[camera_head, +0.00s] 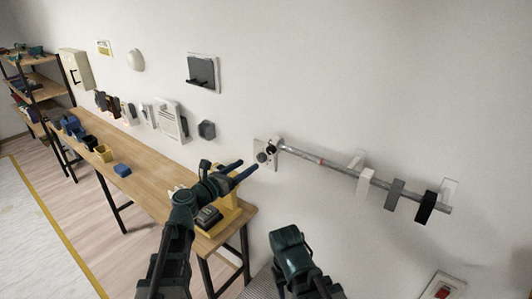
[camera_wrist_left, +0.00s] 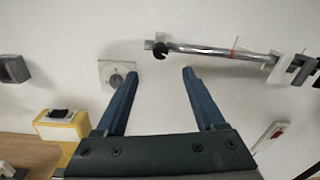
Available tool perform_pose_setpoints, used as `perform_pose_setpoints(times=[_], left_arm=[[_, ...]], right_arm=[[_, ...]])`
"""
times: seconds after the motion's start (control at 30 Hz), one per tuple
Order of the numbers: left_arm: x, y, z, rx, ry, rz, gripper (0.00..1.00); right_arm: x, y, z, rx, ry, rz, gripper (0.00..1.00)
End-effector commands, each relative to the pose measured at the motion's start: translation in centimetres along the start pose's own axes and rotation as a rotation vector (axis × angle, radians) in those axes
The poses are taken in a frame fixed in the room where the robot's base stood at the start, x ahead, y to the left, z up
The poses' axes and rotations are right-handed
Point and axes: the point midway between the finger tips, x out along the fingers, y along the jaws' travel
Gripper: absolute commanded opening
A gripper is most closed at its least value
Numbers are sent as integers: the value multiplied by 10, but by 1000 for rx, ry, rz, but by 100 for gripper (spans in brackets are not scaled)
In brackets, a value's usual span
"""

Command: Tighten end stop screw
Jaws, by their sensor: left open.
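A grey metal rail (camera_head: 335,167) runs along the wall, sloping down to the right, with a small red mark on it. A black collar, apparently the end stop, sits near its left end (camera_wrist_left: 160,49); its screw is too small to make out. A white wall plate with a round dial (camera_wrist_left: 117,77) is just left of the rail end. My left gripper (camera_head: 249,165) is open and empty, its blue fingers pointing at the wall. In the left wrist view the collar is beyond and above the gap between the fingertips (camera_wrist_left: 160,72). My right gripper's fingers do not show.
White, grey (camera_head: 394,194) and black (camera_head: 425,207) blocks hang on the rail's right part. A wooden bench (camera_head: 150,165) with a yellow stand (camera_head: 226,211) is at left, below my left gripper. A red switch (camera_head: 443,292) is at lower right.

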Motion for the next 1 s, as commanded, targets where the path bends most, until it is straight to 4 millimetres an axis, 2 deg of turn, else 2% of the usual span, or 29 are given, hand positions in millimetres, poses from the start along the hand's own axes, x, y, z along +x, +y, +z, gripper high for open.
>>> perform_pose_setpoints(times=[0.03, 0.2, 0.5, 0.7, 1.0], left_arm=[[14, 2, 0, 1, 1, -2, 71], [50, 2, 0, 2, 1, -4, 71], [97, 1, 0, 2, 1, -2, 71], [110, 0, 0, 2, 1, 0, 71], [112, 0, 0, 3, 1, 0, 71]], right_arm=[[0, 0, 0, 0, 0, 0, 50], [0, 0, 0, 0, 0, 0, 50], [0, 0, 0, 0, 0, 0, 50], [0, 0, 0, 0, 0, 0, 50], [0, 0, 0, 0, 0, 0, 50]])
